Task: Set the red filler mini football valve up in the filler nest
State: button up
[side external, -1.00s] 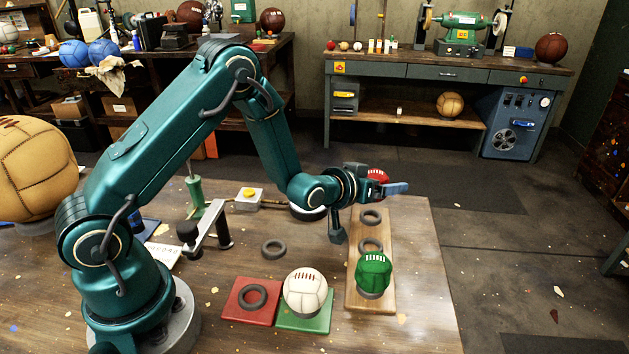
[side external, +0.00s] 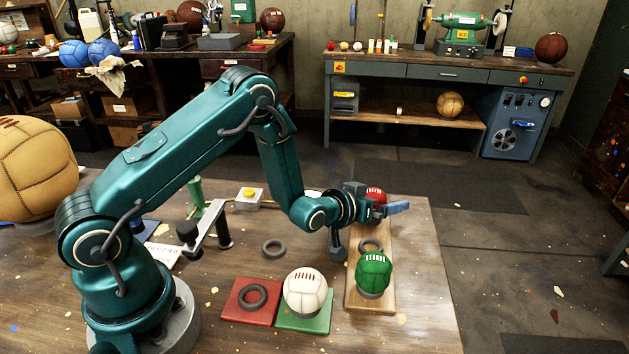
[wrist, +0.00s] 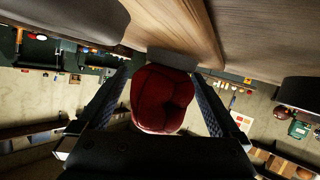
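The red mini football (side external: 376,195) is at the far end of the wooden board. A loose dark ring (side external: 273,248) lies on the table near a grey stand with a black knob (side external: 212,232). No label shows which ring is the filler nest.
A green ball (side external: 374,270) sits at the board's near end, with an empty ring (side external: 370,245) behind it. A white ball (side external: 305,291) stands on a green mat (side external: 303,325), beside a red mat (side external: 240,314) with an empty ring. A yellow-button box (side external: 249,198) stands behind.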

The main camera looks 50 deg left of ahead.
jog(key=shift+v, duration=2.6)
